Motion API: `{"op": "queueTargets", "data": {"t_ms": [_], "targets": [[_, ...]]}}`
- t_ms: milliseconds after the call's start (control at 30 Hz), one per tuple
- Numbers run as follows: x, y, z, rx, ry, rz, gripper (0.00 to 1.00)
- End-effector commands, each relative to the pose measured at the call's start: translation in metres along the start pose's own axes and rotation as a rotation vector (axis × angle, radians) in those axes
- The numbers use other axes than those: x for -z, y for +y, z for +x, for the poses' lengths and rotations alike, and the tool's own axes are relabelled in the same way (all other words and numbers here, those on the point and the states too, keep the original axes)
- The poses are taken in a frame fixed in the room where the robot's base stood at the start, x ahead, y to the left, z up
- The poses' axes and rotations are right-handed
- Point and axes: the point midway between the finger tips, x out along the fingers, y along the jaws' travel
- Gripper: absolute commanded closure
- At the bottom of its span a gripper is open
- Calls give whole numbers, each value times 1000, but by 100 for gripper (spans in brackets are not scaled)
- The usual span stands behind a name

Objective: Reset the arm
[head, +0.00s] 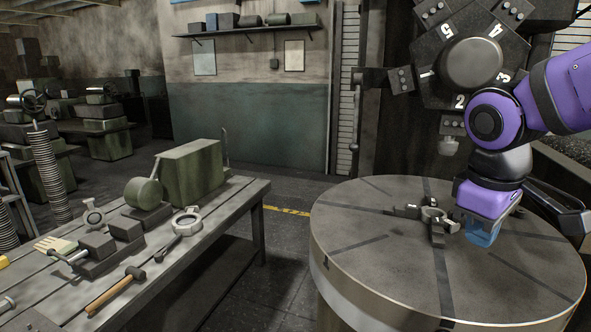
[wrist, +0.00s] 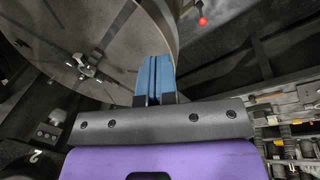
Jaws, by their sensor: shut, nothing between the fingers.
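My gripper (head: 482,236) is at the right of the head view, pointing down in front of the turret and over the right part of the round table (head: 365,255). Its blue fingers are together and hold nothing. In the wrist view my gripper (wrist: 155,62) shows two blue fingers side by side, with the round table (wrist: 120,25) beyond them. The chuck also shows in the wrist view (wrist: 88,68).
A numbered turret (head: 470,60) stands close behind my arm. A workbench (head: 215,215) at left holds a ring casting (head: 186,222), a hammer (head: 115,290) and a green machine block (head: 192,170). Dark floor lies between bench and round table. A red knob (wrist: 202,20) shows in the wrist view.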

Motion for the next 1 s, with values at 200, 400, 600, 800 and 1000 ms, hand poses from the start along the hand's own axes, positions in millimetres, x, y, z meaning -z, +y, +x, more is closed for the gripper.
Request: {"op": "queueTargets", "data": {"t_ms": [200,400,600,800,1000], "targets": [[-43,-1,-28,19,163,284,100],[-72,-9,-43,37,289,496,100],[-85,-14,-49,47,352,597,100],[-86,-15,-50,50,360,612,100],[-86,-15,-50,49,359,610,100]]}}
